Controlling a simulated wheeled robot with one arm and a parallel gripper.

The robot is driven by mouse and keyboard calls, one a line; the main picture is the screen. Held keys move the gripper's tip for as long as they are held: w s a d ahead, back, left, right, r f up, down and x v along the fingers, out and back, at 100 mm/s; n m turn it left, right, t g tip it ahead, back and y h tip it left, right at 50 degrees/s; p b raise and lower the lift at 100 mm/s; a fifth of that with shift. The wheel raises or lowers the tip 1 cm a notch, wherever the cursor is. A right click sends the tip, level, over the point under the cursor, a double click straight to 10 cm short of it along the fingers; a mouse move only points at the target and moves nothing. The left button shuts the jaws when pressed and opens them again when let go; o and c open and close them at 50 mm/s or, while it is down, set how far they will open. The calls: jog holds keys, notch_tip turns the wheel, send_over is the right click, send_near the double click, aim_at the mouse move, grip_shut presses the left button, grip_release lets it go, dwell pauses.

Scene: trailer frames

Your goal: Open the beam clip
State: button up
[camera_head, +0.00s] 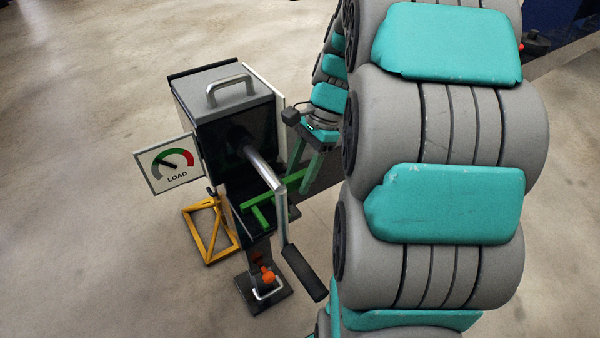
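A dark box-like machine (225,140) with a grey top handle (229,90) stands on the floor left of my arm. A bent silver lever (262,167) comes out of its front and ends in a black grip (304,273). Below, an orange knob (267,274) and a silver wire loop (267,293) sit on a dark foot plate; they may be the beam clip, but I cannot tell. My gripper (308,174) is right of the machine, its two green fingers apart with a visible gap. No object shows between them. My arm hides part of the right side.
A LOAD gauge sign (168,163) sticks out left of the machine. A yellow frame (209,229) stands beside its base, and green bars (262,211) lie at its front. The concrete floor is clear to the left and in front.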

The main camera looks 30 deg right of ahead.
jog(key=v, duration=0.7)
jog(key=shift+r, duration=0.4)
jog(key=shift+d, duration=0.15)
dwell(0.3)
